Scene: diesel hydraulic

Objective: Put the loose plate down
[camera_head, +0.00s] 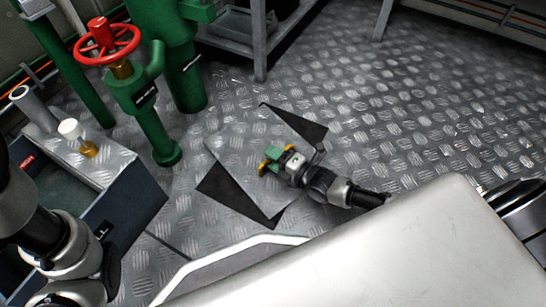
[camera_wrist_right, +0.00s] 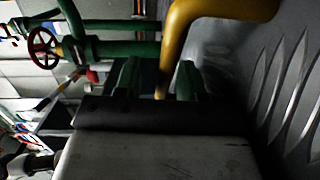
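The loose plate (camera_head: 235,140) is a grey diamond-tread sheet in the middle of the head view. It lies turned over a dark opening in the floor, whose black corners (camera_head: 303,128) show at two sides. Whether it touches the floor I cannot tell. Its yellow handle (camera_wrist_right: 180,35) runs between the green fingers of my right gripper (camera_wrist_right: 158,82) in the wrist view. In the head view the right gripper (camera_head: 275,160) sits over the plate, with yellow showing on both sides; it appears shut on the handle. My left arm shows at the left edge, its gripper not visible.
Green pipes with a red handwheel (camera_head: 107,41) stand behind and left of the plate. A blue-grey box (camera_head: 128,203) with a tread-pattern top is at left. A grey metal frame (camera_head: 259,45) stands at the back. The tread floor (camera_head: 430,110) to the right is clear.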

